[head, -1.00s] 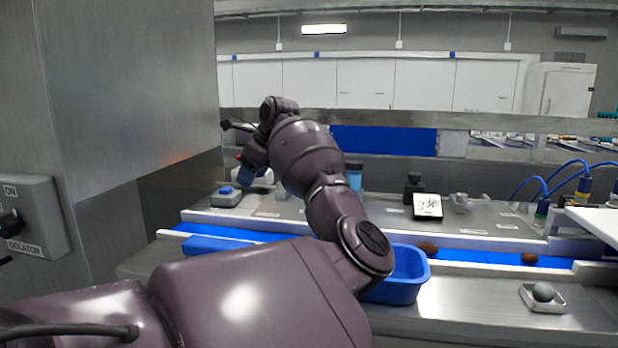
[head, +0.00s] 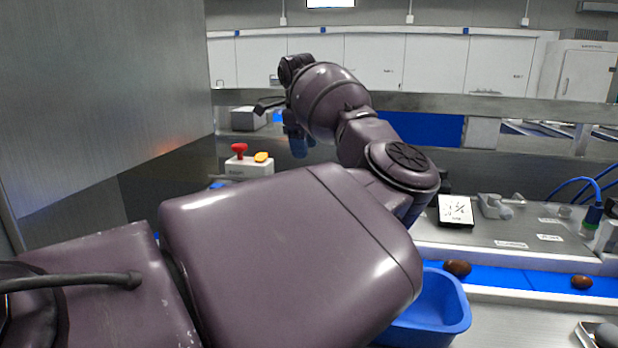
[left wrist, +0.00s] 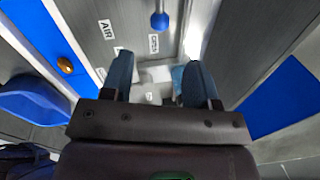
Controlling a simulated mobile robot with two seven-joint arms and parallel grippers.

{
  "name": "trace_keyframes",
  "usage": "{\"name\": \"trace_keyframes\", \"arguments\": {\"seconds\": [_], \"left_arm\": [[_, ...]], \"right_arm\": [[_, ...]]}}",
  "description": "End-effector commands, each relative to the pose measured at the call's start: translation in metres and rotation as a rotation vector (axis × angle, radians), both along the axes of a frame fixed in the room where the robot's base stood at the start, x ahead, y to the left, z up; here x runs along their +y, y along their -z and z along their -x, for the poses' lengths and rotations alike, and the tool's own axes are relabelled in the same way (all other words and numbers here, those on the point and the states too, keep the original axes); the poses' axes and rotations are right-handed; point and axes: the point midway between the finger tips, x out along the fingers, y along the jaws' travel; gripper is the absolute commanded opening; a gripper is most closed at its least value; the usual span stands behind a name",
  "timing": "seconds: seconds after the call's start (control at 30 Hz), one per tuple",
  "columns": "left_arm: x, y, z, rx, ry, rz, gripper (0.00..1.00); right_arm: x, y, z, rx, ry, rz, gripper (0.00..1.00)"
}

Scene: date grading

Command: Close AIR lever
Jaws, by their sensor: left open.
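A lever with a round blue knob (left wrist: 160,20) shows at the top of the left wrist view. An AIR label (left wrist: 106,28) is to its left, and a second small label is just below it, hard to read. The lever cannot be made out in the head view, where my arm covers much of the bench. My left gripper (left wrist: 159,88) is open and empty, its two blue fingers apart, with the knob beyond the fingertips and not touching them. In the head view the left gripper (head: 298,142) hangs over the back of the bench, partly hidden by my wrist. My right gripper is not in view.
A box with a red button (head: 239,150) and a yellow button (head: 261,157) stands left of my gripper. A blue bin (head: 461,318) sits at the front by the blue belt (head: 520,279), which carries brown dates. A steel panel (head: 105,90) bounds the left side.

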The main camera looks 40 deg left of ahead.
Motion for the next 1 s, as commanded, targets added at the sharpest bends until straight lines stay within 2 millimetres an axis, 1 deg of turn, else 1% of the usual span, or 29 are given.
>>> {"name": "trace_keyframes", "arguments": {"seconds": [0.2, 0.4, 0.5, 0.7, 1.0], "left_arm": [[0.002, 0.034, -0.006, 0.004, 0.001, 0.001, 0.54], [0.004, 0.067, -0.012, 0.004, 0.000, 0.000, 0.54], [0.005, 0.079, -0.014, 0.003, 0.000, 0.000, 0.54], [0.006, 0.094, -0.017, 0.002, 0.000, -0.002, 0.54], [0.006, 0.097, -0.018, 0.000, 0.000, -0.001, 0.54]], "right_arm": [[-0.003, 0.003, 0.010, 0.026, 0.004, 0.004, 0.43], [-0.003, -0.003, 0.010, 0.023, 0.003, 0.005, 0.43], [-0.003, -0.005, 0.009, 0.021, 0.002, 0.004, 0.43], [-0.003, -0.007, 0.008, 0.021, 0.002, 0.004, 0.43], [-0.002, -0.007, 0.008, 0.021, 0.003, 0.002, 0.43]]}}
